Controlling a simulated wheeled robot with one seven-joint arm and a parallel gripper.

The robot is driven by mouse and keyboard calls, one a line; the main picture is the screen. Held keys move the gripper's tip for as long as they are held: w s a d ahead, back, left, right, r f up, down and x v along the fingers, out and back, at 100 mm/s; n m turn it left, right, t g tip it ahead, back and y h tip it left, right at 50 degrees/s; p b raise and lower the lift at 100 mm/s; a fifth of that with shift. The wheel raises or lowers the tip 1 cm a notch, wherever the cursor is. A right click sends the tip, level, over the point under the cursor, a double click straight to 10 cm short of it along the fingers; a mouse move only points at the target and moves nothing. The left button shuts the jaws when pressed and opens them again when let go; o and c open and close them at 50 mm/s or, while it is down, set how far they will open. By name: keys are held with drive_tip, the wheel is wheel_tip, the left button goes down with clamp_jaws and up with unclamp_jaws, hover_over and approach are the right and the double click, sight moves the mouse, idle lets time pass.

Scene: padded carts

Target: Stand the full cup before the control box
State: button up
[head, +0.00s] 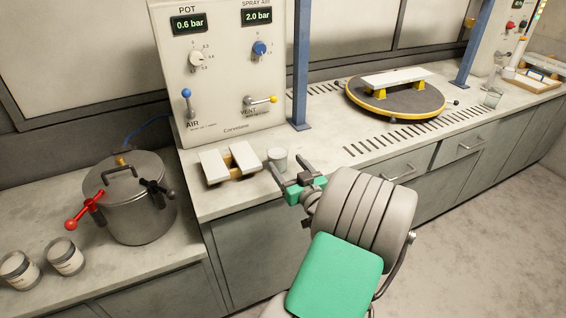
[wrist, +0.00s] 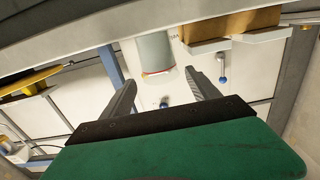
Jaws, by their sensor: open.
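The control box (head: 225,75) stands upright at the back of the counter, with two displays, knobs and levers. A small greyish cup (head: 277,159) stands upright on the counter in front of its right part. In the wrist view the cup (wrist: 155,50) appears upside down, just beyond the gap between my fingertips. My gripper (head: 287,166) is open and empty, close to the cup on its near right side; the fingers also show in the wrist view (wrist: 161,76). I cannot clearly see how full this cup is. Another glass-like cup (head: 491,98) stands far right on the counter.
A wooden block with white panels (head: 230,162) lies left of the cup. A lidded pot (head: 138,200) and two labelled cans (head: 65,257) stand at left. A blue post (head: 301,65) rises behind. A turntable (head: 395,98) and slotted vents lie to the right.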

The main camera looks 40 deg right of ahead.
sight(274, 148)
drive_tip(key=x, duration=0.7)
drive_tip(key=p+x, duration=0.1)
drive_tip(key=x, duration=0.2)
drive_tip(key=shift+w+d+f, duration=0.1)
drive_tip(key=shift+w+f, duration=0.05)
drive_tip(key=shift+f, duration=0.15)
drive_tip(key=c, duration=1.3)
